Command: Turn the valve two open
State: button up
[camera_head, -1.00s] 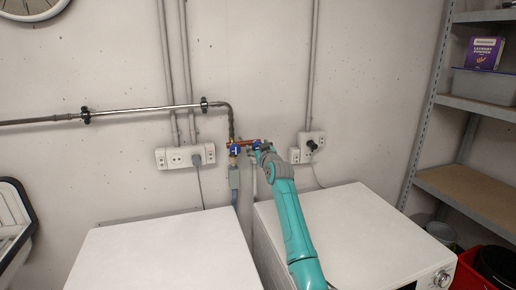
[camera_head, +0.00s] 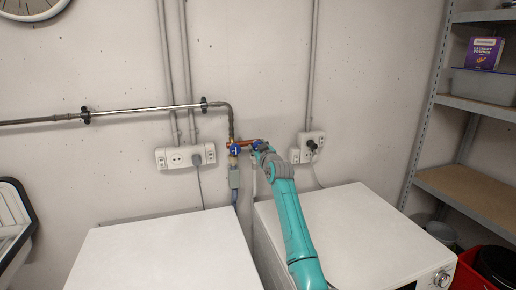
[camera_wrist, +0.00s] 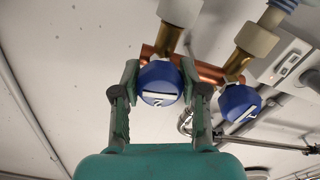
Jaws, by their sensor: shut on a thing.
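Two blue valve knobs with white marks sit on a copper pipe (camera_wrist: 207,72) at the wall. In the head view the left knob (camera_head: 235,150) is free, and the right one (camera_head: 255,146) is mostly behind my gripper (camera_head: 262,151). In the wrist view my gripper (camera_wrist: 165,90) has one finger on each side of a blue knob (camera_wrist: 158,84) and is shut on it. The other knob (camera_wrist: 238,104) is just to the right there, outside the fingers.
Two white machines, left (camera_head: 165,255) and right (camera_head: 345,230), stand below the valves; my arm reaches over the right one. Wall sockets (camera_head: 185,157) and (camera_head: 308,147) flank the valves. A metal shelf (camera_head: 470,190) stands at the far right.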

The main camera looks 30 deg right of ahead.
jog(key=n, duration=1.2)
jog(key=shift+n, duration=2)
jog(key=o, duration=1.2)
jog(key=shift+c, duration=0.2)
jog(key=v, duration=1.2)
